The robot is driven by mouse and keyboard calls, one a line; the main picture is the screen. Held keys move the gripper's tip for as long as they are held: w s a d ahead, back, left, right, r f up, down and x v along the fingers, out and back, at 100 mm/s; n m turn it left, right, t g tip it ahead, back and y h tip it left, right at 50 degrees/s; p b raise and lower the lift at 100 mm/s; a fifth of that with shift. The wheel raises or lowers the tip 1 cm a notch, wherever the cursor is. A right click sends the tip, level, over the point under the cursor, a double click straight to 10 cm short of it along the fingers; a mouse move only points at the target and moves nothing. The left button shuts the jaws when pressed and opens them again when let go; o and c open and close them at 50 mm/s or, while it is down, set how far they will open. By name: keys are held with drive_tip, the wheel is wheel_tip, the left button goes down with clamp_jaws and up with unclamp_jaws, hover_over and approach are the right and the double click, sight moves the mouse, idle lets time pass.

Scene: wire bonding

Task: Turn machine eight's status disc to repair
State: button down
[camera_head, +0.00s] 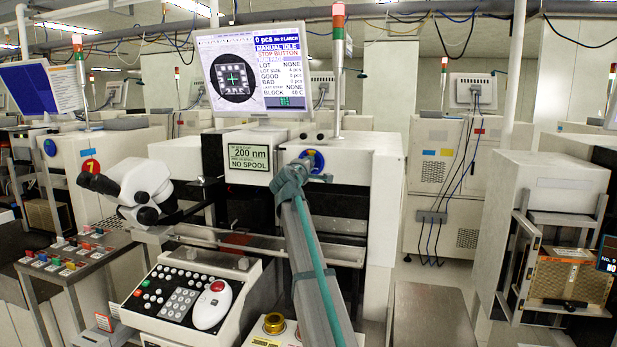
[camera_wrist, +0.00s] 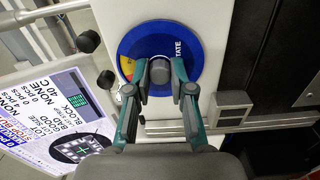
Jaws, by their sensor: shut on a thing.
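The status disc (camera_head: 317,157) is a blue disc on the white upper front of the machine in the middle, mostly hidden behind my gripper in the head view. In the wrist view the disc (camera_wrist: 190,47) shows a blue face with part of the word "STATE" and an orange-yellow sector at its left edge. A grey knob (camera_wrist: 159,76) sits at the disc's middle. My gripper (camera_wrist: 160,84) has its two teal-and-grey fingers on either side of this knob and is shut on it. In the head view my gripper (camera_head: 292,178) reaches up to the disc.
The machine's monitor (camera_head: 250,75) reads "MANUAL IDLE". A "200 nm NO SPOOL" sign (camera_head: 248,160) is left of the disc. A white microscope (camera_head: 140,187) and a control panel (camera_head: 190,300) stand nearer. A signal tower (camera_head: 338,65) rises behind.

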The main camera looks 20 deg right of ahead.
drive_tip(key=m+b, duration=1)
drive_tip(key=m, duration=0.1)
drive_tip(key=shift+m+b, duration=0.3)
idle(0.3)
drive_tip(key=c, duration=1)
unclamp_jaws()
drive_tip(key=shift+s, duration=0.1)
drive_tip(key=v, duration=1.1)
drive_tip(key=shift+s+a, duration=0.2)
drive_tip(key=shift+a, duration=0.2)
drive_tip(key=shift+r, duration=0.1)
